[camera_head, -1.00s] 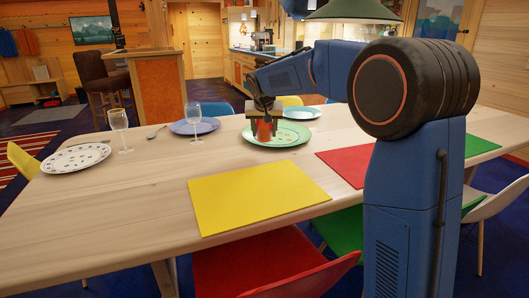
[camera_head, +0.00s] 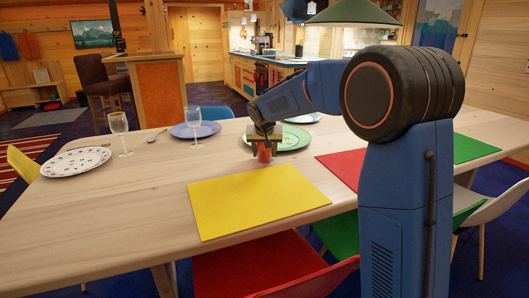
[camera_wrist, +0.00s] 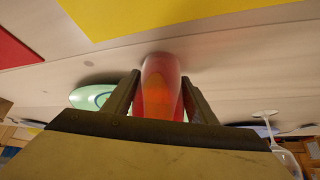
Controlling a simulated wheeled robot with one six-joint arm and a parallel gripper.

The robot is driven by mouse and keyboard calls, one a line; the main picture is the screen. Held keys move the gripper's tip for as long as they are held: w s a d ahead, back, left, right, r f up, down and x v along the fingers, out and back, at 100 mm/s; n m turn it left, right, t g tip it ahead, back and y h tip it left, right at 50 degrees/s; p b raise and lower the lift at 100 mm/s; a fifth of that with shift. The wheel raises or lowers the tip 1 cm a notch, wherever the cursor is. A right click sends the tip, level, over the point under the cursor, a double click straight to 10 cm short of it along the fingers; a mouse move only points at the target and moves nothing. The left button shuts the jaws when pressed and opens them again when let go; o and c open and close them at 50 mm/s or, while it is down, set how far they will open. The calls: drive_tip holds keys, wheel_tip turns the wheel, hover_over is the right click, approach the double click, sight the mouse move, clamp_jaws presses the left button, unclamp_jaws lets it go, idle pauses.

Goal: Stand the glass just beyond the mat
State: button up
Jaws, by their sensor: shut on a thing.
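My gripper (camera_head: 264,143) is shut on a red-orange glass (camera_head: 265,155) and holds it upright just beyond the far edge of the yellow mat (camera_head: 258,202). In the wrist view, the glass (camera_wrist: 162,85) sits between the two fingers (camera_wrist: 160,98), and the yellow mat (camera_wrist: 160,14) lies past its end. A strip of bare wood separates glass and mat there. The glass's base is at or close to the tabletop; I cannot tell whether it touches.
A green plate (camera_head: 288,142) lies right behind the glass. A blue plate (camera_head: 194,131), two stemmed glasses (camera_head: 119,126) (camera_head: 194,116) and a spotted plate (camera_head: 75,161) stand to the left. A red mat (camera_head: 343,166) lies to the right. Wood left of the glass is clear.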

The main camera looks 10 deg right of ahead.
drive_tip(key=o, duration=1.4)
drive_tip(key=shift+f, duration=0.1)
drive_tip(key=shift+s+r, duration=0.15)
drive_tip(key=shift+r, duration=0.3)
drive_tip(key=v, duration=1.1)
drive_tip(key=shift+s+a+r, duration=0.1)
